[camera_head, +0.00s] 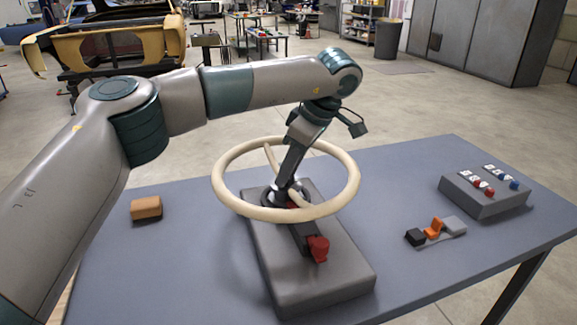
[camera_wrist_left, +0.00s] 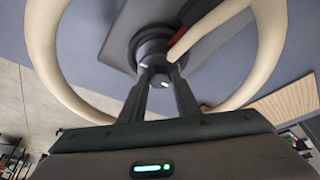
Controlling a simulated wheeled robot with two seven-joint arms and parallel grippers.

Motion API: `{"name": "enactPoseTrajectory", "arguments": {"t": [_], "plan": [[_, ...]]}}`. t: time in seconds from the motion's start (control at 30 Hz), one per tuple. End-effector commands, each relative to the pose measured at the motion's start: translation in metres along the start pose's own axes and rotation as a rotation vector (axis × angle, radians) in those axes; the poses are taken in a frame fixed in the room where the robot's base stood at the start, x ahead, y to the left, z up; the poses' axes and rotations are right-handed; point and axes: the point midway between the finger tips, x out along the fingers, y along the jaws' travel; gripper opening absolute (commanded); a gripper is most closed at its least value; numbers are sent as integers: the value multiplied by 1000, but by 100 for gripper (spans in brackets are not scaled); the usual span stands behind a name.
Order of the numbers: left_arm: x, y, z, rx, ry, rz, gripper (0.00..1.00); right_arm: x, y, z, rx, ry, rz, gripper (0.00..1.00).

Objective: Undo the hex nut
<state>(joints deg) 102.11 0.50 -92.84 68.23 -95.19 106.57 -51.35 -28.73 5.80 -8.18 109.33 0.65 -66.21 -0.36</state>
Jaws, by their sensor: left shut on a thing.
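A cream ring-shaped wheel (camera_head: 340,203) stands over a long grey block (camera_head: 330,285) on the table. My left gripper (camera_head: 284,192) reaches down through the wheel's ring to its dark hub. In the left wrist view the two fingers (camera_wrist_left: 160,82) close from both sides on a small dark piece at the hub, which appears to be the hex nut (camera_wrist_left: 160,68). The fingers hide most of the nut, and its shape is hard to make out. In the head view the nut is not clearly visible. My right gripper is not in view.
A red knob (camera_head: 318,248) sits on the block's near part. An orange-brown block (camera_head: 146,208) lies at the left. Small black, orange and grey pieces (camera_head: 434,230) and a grey box with red and blue controls (camera_head: 484,195) are at the right. Table space between is clear.

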Motion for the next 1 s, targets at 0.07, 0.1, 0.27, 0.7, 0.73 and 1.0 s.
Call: {"name": "enactPoseTrajectory", "arguments": {"t": [0.07,0.1,0.27,0.7,0.73,1.0], "plan": [[-1,0,0,-18,0,-8,7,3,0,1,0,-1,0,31],[-1,0,0,-26,0,-11,7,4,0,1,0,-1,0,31],[-1,0,0,-39,0,-16,7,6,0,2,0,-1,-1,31],[0,0,0,-38,0,-16,48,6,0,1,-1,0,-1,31],[0,0,0,-38,0,-16,48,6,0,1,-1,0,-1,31],[-1,0,0,-38,0,-16,48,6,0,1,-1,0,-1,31]]}}
